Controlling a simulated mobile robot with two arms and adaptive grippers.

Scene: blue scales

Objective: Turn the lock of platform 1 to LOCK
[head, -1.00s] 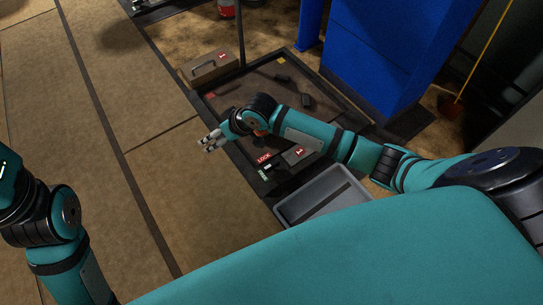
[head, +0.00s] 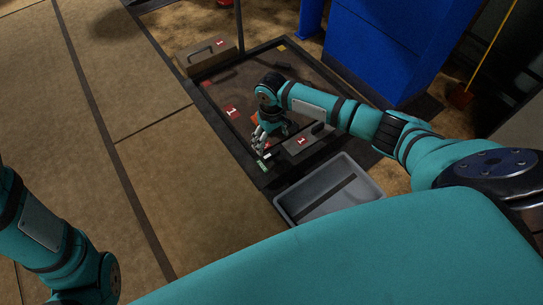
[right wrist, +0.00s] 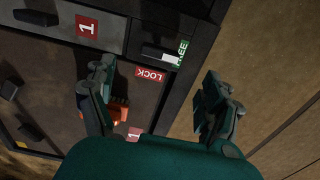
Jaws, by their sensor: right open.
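Platform 1 (head: 222,88) is a dark framed tray on the floor in the head view, with red "1" labels. At its near corner is the lock. The right wrist view shows its red LOCK label (right wrist: 149,74), its green FREE label (right wrist: 181,53) and a dark lever (right wrist: 158,54) lying beside FREE. The FREE label (head: 262,166) also shows in the head view, where my gripper covers the LOCK label. My right gripper (head: 261,150) is open and empty above this corner. In the right wrist view its fingers (right wrist: 158,88) stand on either side of the LOCK label, apart from the lever.
An orange part (right wrist: 119,108) is partly behind one finger. A grey bin (head: 345,178) stands in front of the platform, a brown case (head: 207,55) behind it. A blue cabinet (head: 390,50) is behind right. The floor at left (head: 150,170) is clear.

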